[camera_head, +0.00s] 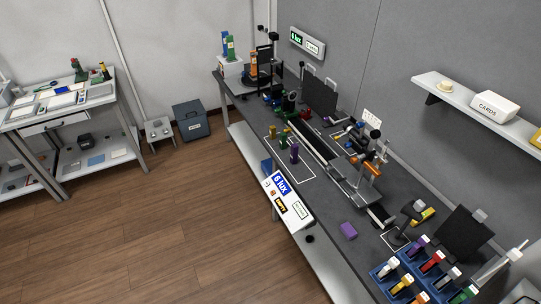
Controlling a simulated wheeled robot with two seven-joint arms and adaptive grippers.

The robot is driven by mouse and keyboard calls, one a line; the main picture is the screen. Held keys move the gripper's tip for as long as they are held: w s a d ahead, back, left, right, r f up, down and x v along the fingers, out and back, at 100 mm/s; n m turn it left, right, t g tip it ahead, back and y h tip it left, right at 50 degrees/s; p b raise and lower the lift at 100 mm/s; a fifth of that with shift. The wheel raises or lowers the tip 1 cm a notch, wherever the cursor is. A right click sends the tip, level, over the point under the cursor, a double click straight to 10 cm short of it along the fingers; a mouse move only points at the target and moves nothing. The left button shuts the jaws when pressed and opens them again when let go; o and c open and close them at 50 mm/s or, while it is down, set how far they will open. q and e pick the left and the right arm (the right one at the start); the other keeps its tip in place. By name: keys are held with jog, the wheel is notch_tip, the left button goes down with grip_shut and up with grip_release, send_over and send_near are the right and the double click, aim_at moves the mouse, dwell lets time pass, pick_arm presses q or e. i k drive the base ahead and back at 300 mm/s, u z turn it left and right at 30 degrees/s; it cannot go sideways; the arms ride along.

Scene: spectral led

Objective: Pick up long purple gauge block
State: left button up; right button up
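A narrow upright purple block (294,153) stands on the dark workbench (325,205), inside a white outlined area near the front edge. A green block (283,138) and a yellow block (270,144) stand close beside it. Neither of my grippers is in view, and nothing is seen holding either purple block.
A rail with optical mounts (320,150) runs along the bench behind the upright blocks. A blue rack (385,271) with several coloured-top items is at the lower right. A white 6 lux panel (288,201) is at the front edge. Wooden floor (150,230) at left is clear.

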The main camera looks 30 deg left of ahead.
aim_at(293, 157)
jog(key=u, duration=1.7)
jog(key=i, duration=3.9)
jog(key=z, duration=2.55)
